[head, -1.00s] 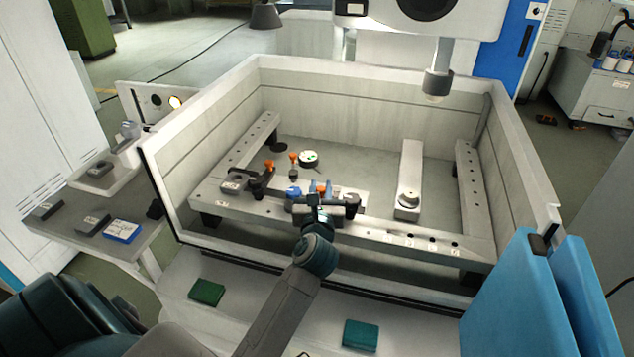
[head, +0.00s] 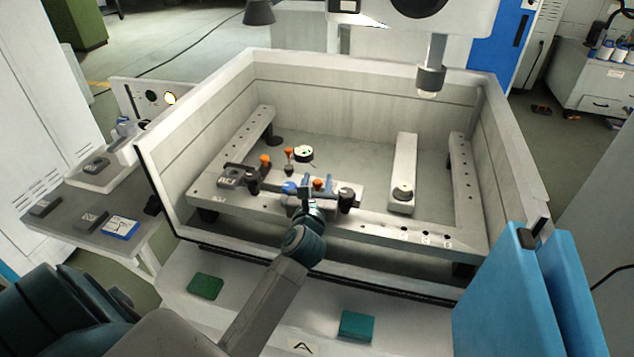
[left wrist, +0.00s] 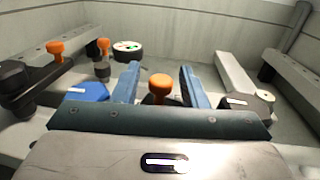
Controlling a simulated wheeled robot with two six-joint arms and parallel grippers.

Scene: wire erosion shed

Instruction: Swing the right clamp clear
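The right clamp sits on the front rail (head: 385,226). Its dark post (head: 347,198) stands at the right, and its orange knob (head: 318,184) is left of the post. My left gripper (head: 318,187) is over this clamp. In the left wrist view, its blue fingers (left wrist: 162,85) stand on either side of the orange knob (left wrist: 160,90), with visible gaps, so it is open. The clamp's dark post (left wrist: 255,106) shows right of the fingers. The clamp's arm is mostly hidden by my gripper. My right gripper is not in view.
The left clamp (head: 250,178) has an orange knob (head: 265,160). Another orange-topped piece (head: 288,154) stands nearby. A blue part (head: 290,187) is just left of my gripper. A grey bar (head: 404,160) stands to the right. Tank walls (head: 345,100) surround everything.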

